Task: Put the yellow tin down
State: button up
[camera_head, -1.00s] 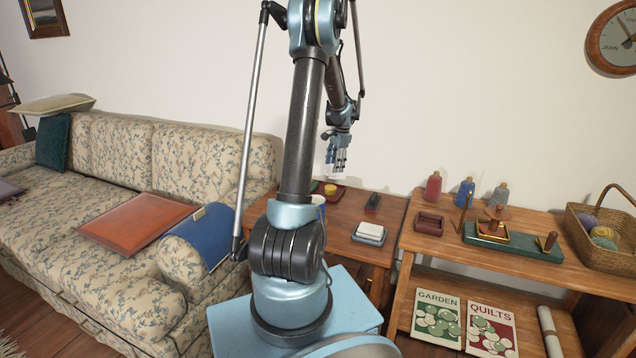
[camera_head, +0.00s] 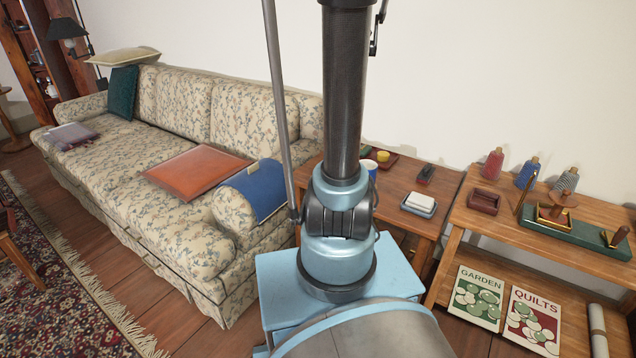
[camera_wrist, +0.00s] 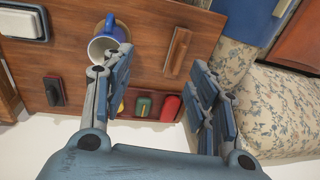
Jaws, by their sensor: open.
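The yellow tin (camera_head: 383,155) stands on a small dark red tray (camera_head: 392,163) at the back of the wooden side table (camera_head: 397,183). In the wrist view the tray shows between and beyond my fingers, with a yellow item (camera_wrist: 143,107), probably the tin, among green and red ones. My gripper (camera_wrist: 160,75) is open and empty above the table; its fingers are spread wide. The head view does not show my gripper, and my arm hides part of the table there.

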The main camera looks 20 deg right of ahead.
jog(key=s+a+f+n, duration=0.3)
jog(key=s+a, duration=0.1)
jog(key=s, duration=0.3)
jog(key=s+a+f+n, duration=0.2)
jog(key=s+a, duration=0.3)
jog(key=s, duration=0.3)
jog(key=s+a+f+n, duration=0.3)
jog(key=s+a+n, duration=0.1)
jog(key=s, duration=0.4)
jog(key=shift+a+f+n+t, duration=0.25)
jog(key=shift+f+n+t, duration=0.05)
jog(key=shift+n, duration=0.1)
jog(key=shift+w+f, duration=0.2)
jog(key=shift+w, duration=0.3)
